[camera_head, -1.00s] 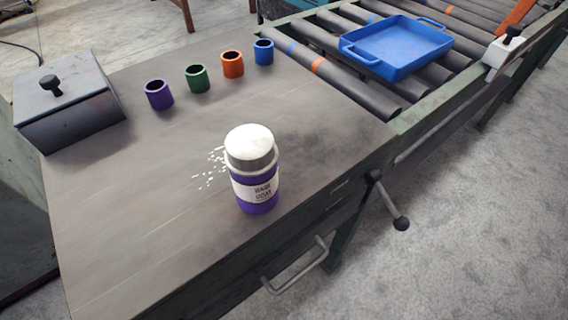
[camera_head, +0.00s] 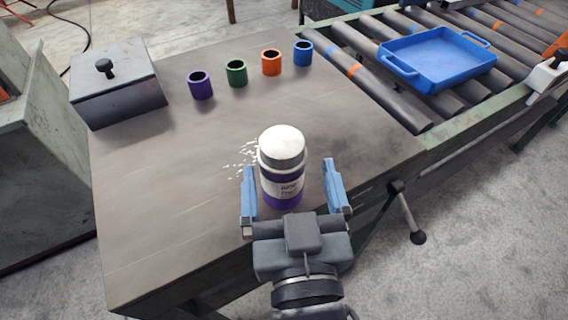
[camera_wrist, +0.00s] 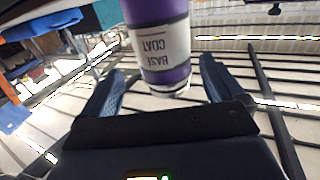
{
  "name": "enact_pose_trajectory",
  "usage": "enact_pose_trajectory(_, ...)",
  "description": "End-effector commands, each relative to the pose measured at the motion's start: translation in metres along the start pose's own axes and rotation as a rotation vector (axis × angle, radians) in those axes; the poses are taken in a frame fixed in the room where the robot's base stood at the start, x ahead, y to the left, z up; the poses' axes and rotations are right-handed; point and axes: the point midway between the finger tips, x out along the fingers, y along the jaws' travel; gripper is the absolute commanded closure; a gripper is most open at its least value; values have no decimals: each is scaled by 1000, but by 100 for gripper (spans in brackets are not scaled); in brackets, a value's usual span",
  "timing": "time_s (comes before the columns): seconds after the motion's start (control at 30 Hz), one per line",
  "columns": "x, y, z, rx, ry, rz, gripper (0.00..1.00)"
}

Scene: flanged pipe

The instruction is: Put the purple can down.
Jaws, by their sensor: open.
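The purple can (camera_head: 283,168) stands upright on the workbench (camera_head: 180,220), with a white top, a grey band and a pale label. My gripper (camera_head: 291,172) is open, with one blue finger on each side of the can and a visible gap on both sides. In the wrist view the can (camera_wrist: 158,45) shows ahead between the open fingers (camera_wrist: 160,85), and its label reads "BASE COAT" upside down. The fingers do not appear to touch it.
Purple (camera_head: 201,86), green (camera_head: 237,73), orange (camera_head: 271,62) and blue (camera_head: 303,54) cups stand in a row behind. A dark lidded box (camera_head: 118,85) sits at the back left. A blue tray (camera_head: 440,62) rests on the roller conveyor (camera_head: 375,88). White specks lie left of the can.

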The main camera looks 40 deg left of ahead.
Motion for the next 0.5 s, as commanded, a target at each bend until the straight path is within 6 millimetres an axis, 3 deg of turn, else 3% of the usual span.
enact_pose_trajectory(0.5,57,-7,2,1,1,1,6)
